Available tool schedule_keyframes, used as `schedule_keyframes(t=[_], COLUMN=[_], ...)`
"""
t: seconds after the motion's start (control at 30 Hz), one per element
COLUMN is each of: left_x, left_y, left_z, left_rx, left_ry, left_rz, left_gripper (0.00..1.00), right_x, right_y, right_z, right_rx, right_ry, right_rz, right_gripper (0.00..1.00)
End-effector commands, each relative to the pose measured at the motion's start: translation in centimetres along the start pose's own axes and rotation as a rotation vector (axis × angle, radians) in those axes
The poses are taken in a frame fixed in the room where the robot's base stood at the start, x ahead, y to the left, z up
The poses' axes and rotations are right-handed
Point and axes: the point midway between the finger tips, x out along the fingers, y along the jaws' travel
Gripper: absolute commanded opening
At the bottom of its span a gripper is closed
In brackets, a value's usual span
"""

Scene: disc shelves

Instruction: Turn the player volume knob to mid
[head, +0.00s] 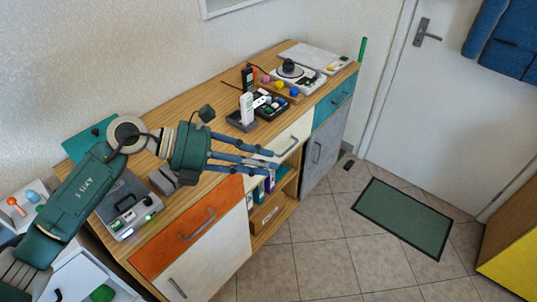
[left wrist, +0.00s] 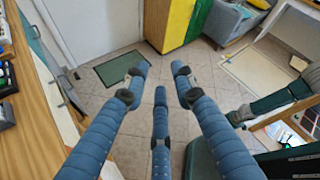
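A grey device (head: 128,208) with a dark panel and small green lights sits at the near left end of the wooden counter; it may be the player. A white unit with a round black top (head: 289,69) stands at the far end. I cannot tell a volume knob or its setting on either. My left gripper (head: 276,160) is empty, its blue fingers spread, over the counter's front edge, to the right of the grey device and apart from it. In the left wrist view the three fingers (left wrist: 158,88) point out over the floor. My right gripper does not show.
A dark tray (head: 270,106) and a white handset on a base (head: 246,108) stand mid-counter. The cabinet has an orange drawer (head: 187,228) and an open shelf below.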

Motion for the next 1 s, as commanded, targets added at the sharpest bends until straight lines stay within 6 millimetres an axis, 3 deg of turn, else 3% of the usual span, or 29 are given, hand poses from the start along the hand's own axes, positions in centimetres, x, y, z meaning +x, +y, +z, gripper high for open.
schedule_keyframes(t=[0.3, 0.87, 1.0], left_x=[0.7, 0.7, 1.2], left_y=[-1.8, -1.9, -3.0], left_z=[1.7, 1.7, 1.3], left_rx=[-0.048, -0.049, -0.039], left_ry=[-0.104, -0.105, -0.051], left_rz=[-0.064, -0.066, -0.069], left_gripper=[0.26, 0.26, 0.26], right_x=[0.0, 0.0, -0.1], right_y=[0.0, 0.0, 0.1], right_z=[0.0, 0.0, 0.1], right_rx=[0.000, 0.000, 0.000], right_ry=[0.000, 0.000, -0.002], right_rz=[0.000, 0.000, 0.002], right_gripper=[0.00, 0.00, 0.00])
